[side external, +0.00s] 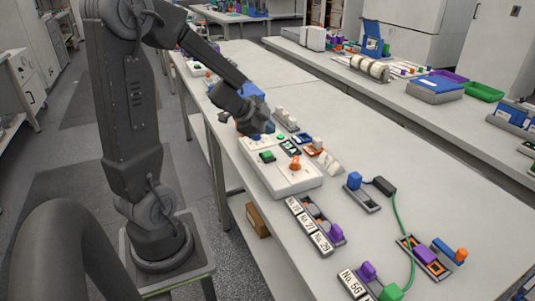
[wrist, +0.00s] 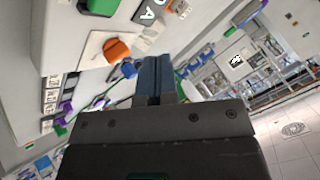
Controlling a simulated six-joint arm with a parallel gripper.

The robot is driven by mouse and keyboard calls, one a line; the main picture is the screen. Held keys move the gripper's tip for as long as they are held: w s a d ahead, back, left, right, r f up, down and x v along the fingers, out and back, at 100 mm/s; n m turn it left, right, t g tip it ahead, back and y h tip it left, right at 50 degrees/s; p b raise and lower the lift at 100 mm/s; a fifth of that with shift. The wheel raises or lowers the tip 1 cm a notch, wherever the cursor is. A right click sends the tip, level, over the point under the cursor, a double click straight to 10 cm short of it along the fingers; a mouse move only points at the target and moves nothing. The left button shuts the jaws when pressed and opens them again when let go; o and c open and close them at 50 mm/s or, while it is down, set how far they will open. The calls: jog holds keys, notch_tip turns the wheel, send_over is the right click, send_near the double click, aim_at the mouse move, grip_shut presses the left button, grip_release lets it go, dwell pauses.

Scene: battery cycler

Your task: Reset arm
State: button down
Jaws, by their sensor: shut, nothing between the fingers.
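My gripper (wrist: 153,80) shows in the wrist view with its two blue-grey fingers pressed together and nothing between them. In the side external view my arm reaches over the white control box (side external: 309,182) on the long bench, and the fingertips are hard to make out there. The box carries a green button (side external: 267,156) and an orange knob (side external: 295,163). The orange knob also shows in the wrist view (wrist: 117,50), to the left of my fingers. I cannot tell the exact gap between my fingers and the box.
Labelled holders (side external: 316,226) with purple parts stand at the bench's near edge. A blue block (side external: 355,180), a black connector (side external: 384,186) and a green cable (side external: 409,233) lie to the right. The middle of the bench (side external: 370,130) is clear. A green tray (side external: 483,92) sits on the back bench.

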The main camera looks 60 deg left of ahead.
dwell(0.4)
jog(key=shift+w+d+r, duration=0.15)
jog(key=shift+w+r, duration=0.05)
jog(key=shift+r, duration=0.1)
jog(key=d+r+n+t+y, duration=0.1)
jog(key=d+r+n+y, duration=0.45)
jog(key=r, duration=0.25)
jog(key=s+d+n+g+h, duration=0.1)
jog(key=s+d+g+h, duration=0.1)
jog(key=s+d, duration=0.5)
jog(key=s+d+n+g+h, duration=0.1)
jog(key=s+d+h, duration=0.3)
jog(key=d, duration=0.7)
jog(key=s+g, duration=0.1)
jog(key=s, duration=0.1)
jog(key=shift+s+r+g, duration=0.3)
jog(key=shift+s, duration=0.05)
jog(key=shift+w+a+h, duration=0.1)
jog(key=shift+w+h, duration=0.05)
jog(key=shift+h, duration=0.1)
dwell(1.7)
